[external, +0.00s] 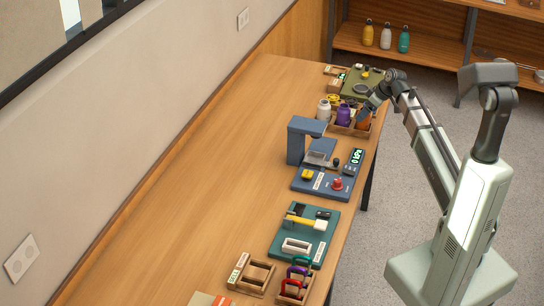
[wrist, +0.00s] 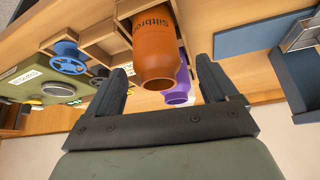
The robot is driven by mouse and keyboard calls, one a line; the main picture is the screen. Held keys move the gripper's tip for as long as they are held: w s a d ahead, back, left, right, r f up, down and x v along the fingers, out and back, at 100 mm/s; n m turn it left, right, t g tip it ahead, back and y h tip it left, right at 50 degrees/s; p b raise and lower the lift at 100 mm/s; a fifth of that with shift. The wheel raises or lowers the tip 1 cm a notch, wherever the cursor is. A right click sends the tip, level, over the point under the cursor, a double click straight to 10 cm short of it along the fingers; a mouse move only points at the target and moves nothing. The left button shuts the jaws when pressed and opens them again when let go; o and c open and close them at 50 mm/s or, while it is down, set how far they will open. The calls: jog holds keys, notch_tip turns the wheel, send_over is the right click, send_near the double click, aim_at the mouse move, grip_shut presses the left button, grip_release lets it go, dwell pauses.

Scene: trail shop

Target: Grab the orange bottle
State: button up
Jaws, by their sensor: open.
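The orange bottle (wrist: 158,50) stands in a wooden compartment box and fills the upper middle of the wrist view, with dark lettering on its side. In the external view the orange bottle (external: 363,118) is partly hidden by my gripper. My gripper (wrist: 165,82) is open, with one dark finger to each side of the bottle's open mouth end in the picture. I cannot tell how deep the bottle sits between the fingers. In the external view my gripper (external: 371,103) is just above the box at the table's right edge.
A green board (external: 376,88) lies behind the box. A blue press station (external: 325,182) stands in front. The table's left side is clear.

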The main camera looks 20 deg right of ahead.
aim_at(364, 125)
jog(key=x, duration=0.4)
jog(key=shift+d+f, duration=0.15)
jog(key=shift+f, duration=0.35)
jog(key=c, duration=1.2)
